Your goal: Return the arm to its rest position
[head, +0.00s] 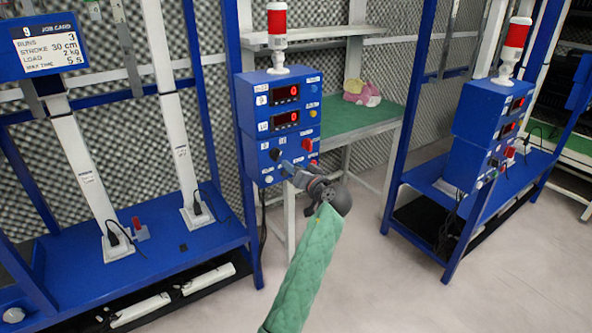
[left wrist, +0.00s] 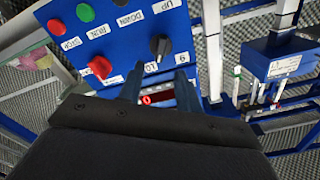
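My left arm (head: 308,262), in a green quilted sleeve, reaches up from the bottom of the head view to the blue control box (head: 262,105). My left gripper (head: 284,164) is in front of the box's lower face, close to a black knob (head: 275,153); contact cannot be told in this view. In the left wrist view its two fingers (left wrist: 158,90) stand apart with nothing held between them. The black knob (left wrist: 160,46) shows beyond the fingertips, beside UP and DOWN labels. My right gripper is not in view.
The box also carries a red switch (head: 307,145) and a red lamp (head: 277,22). A blue rack with white columns (head: 83,180) stands left, with a job card (head: 45,45). A second blue box (head: 485,125) stands right. A green-topped table (head: 350,122) is behind. Open floor lies between.

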